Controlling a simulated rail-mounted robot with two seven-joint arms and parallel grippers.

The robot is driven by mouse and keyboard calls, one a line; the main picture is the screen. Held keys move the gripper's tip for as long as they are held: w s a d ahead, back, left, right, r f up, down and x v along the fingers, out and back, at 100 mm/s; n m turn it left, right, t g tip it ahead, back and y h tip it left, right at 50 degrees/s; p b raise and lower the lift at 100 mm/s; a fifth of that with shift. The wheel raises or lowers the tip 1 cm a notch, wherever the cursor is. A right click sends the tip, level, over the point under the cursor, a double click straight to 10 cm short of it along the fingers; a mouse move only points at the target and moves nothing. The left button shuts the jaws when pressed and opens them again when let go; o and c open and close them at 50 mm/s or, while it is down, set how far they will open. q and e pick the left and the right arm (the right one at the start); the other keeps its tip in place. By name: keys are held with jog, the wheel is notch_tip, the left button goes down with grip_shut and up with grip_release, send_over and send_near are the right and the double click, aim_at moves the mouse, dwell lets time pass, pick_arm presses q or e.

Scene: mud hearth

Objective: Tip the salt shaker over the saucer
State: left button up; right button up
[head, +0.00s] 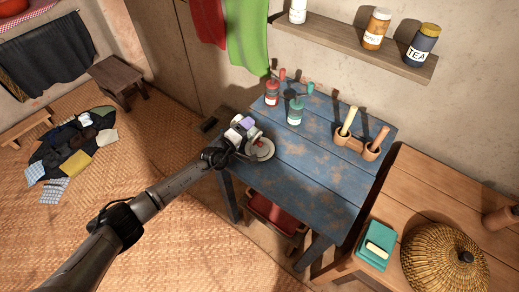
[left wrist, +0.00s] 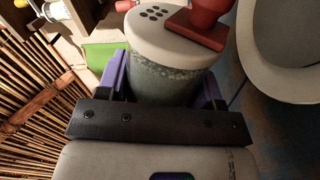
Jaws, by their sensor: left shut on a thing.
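My left gripper (head: 247,129) is at the left edge of the blue table. It is shut on the salt shaker (left wrist: 165,82), which shows between its purple fingers in the left wrist view. The shaker has a white lid with several dark holes and a speckled, greyish body. A red piece (left wrist: 200,27) overlaps the lid's edge in that view; I cannot tell whether it touches. The pale saucer (head: 264,152) is on the table just beside the gripper, partly hidden by it, and its rim (left wrist: 245,55) shows at right in the left wrist view. The shaker's exact tilt is unclear.
The table's front is clear. A shelf (head: 350,45) with jars is above. A wooden table (head: 415,190) adjoins at right.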

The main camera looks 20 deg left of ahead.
pick_arm(q)
jog(key=n, duration=0.2)
jog(key=r+n, duration=0.1)
jog(key=n, duration=0.2)
jog(key=shift+r, duration=0.15)
jog(key=n, duration=0.3)
jog(key=shift+r+n, duration=0.3)
jog(key=shift+r, duration=0.1)
jog(key=n, duration=0.1)
jog(key=r+n+p, duration=0.1)
jog(key=shift+n, duration=0.4)
jog(key=n, duration=0.3)
jog(key=r+n+p, duration=0.1)
jog(key=n, duration=0.1)
jog(key=shift+r+n, duration=0.15)
jog(key=shift+n, duration=0.25)
jog(key=r+n+p, duration=0.1)
jog(key=n, duration=0.1)
jog(key=n+p, duration=0.1)
jog(key=n, duration=0.1)
jog(key=shift+r+p, duration=0.3)
jog(key=shift+r, duration=0.1)
jog(key=shift+n, duration=0.3)
jog(key=shift+f, duration=0.1)
